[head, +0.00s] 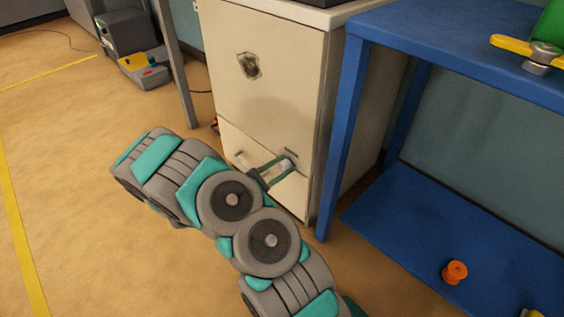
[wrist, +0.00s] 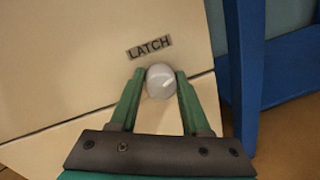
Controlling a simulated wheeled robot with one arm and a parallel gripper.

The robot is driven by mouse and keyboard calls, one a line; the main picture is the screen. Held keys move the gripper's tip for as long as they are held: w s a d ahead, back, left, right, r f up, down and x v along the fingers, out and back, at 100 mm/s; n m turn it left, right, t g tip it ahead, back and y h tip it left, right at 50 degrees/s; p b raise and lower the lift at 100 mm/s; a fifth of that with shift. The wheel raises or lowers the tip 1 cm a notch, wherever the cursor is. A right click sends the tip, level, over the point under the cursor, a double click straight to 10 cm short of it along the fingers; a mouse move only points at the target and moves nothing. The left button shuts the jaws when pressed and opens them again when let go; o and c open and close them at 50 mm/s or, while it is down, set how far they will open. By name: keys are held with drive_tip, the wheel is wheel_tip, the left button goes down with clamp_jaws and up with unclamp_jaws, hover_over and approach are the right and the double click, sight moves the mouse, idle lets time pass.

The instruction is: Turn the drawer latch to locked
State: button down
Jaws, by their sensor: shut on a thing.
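The drawer latch (wrist: 160,80) shows in the wrist view as a rounded, pale grey knob just below a plate marked LATCH (wrist: 149,47). My gripper (wrist: 160,88) is shut on it, with one green finger on each side. In the head view my gripper (head: 278,169) reaches the lower right front of the cream cabinet (head: 270,95), and the latch is mostly hidden between the fingers. I cannot tell which way the latch is turned.
A blue shelf unit (head: 345,130) stands close to the right of the cabinet. An orange spool (head: 455,272) sits on its lower shelf (head: 420,220). A grey table leg (head: 176,75) stands to the left. The floor (head: 70,190) at left is clear.

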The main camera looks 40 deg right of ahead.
drive_tip(key=n+p, duration=0.3)
drive_tip(key=n, duration=0.4)
drive_tip(key=shift+f+t, duration=0.1)
drive_tip(key=shift+t, duration=0.3)
drive_tip(key=n, duration=0.2)
drive_tip(key=n+p, duration=0.1)
drive_tip(key=n, duration=0.1)
drive_tip(key=shift+n+t+h, duration=0.3)
drive_tip(key=shift+f+n+p, duration=0.1)
drive_tip(key=shift+n+p, duration=0.25)
drive_tip(key=shift+n, duration=1.35)
drive_tip(key=shift+s, duration=0.1)
drive_tip(key=shift+c, duration=1.9)
unclamp_jaws()
